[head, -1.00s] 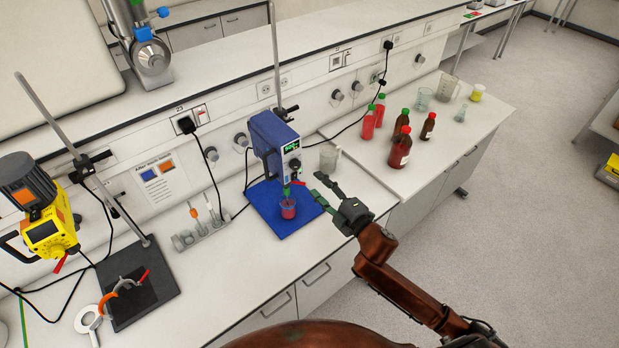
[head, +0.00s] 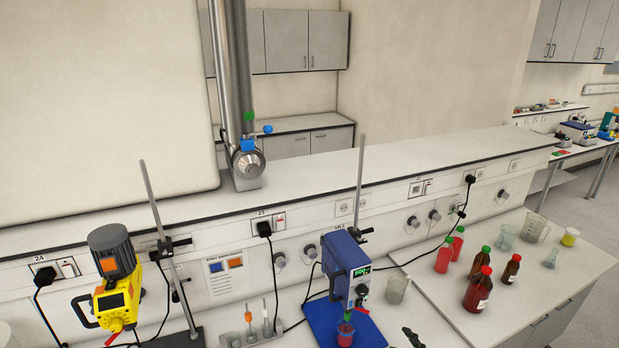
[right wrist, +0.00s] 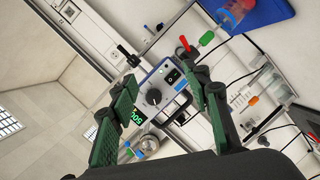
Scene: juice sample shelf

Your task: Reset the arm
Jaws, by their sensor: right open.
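My right gripper (right wrist: 166,84) is open and empty in the right wrist view, its two green-padded fingers well apart. The blue overhead stirrer with a lit green display (right wrist: 150,105) shows beyond and between the fingers. In the head view only a dark tip of my right gripper (head: 413,338) shows at the bottom edge, right of the stirrer (head: 346,268). A beaker of red liquid (head: 345,334) stands under the stirrer on a blue base (head: 325,318). My left gripper is not in view.
Red-capped and green-capped bottles (head: 478,290) and glassware stand on the right bench. A clear beaker (head: 397,288) is just right of the stirrer. A yellow stirrer (head: 117,300) on a stand is at the left. A metal pipe (head: 232,80) rises behind.

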